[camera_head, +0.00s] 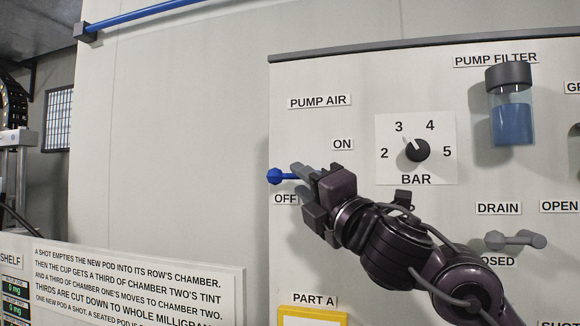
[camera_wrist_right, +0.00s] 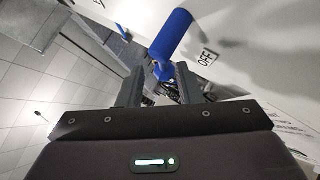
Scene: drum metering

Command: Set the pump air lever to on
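The pump air lever (camera_head: 275,176) is blue with a rounded end. In the head view it points left, just above the OFF label (camera_head: 285,198); the ON label (camera_head: 343,144) is higher to the right. Its pivot is hidden behind my right gripper. My right gripper (camera_head: 297,178) is at the lever, its grey fingers spread apart. In the right wrist view the blue lever (camera_wrist_right: 172,34) extends past the fingertips, and its near part shows between the fingers of my right gripper (camera_wrist_right: 160,88) with gaps beside it. Contact is not clear. My left gripper is not in view.
A pressure dial (camera_head: 417,150) marked BAR and a blue pump filter (camera_head: 512,120) are on the panel to the right. A grey drain lever (camera_head: 515,240) is lower right. A text board (camera_head: 140,285) stands lower left. The wall left of the lever is clear.

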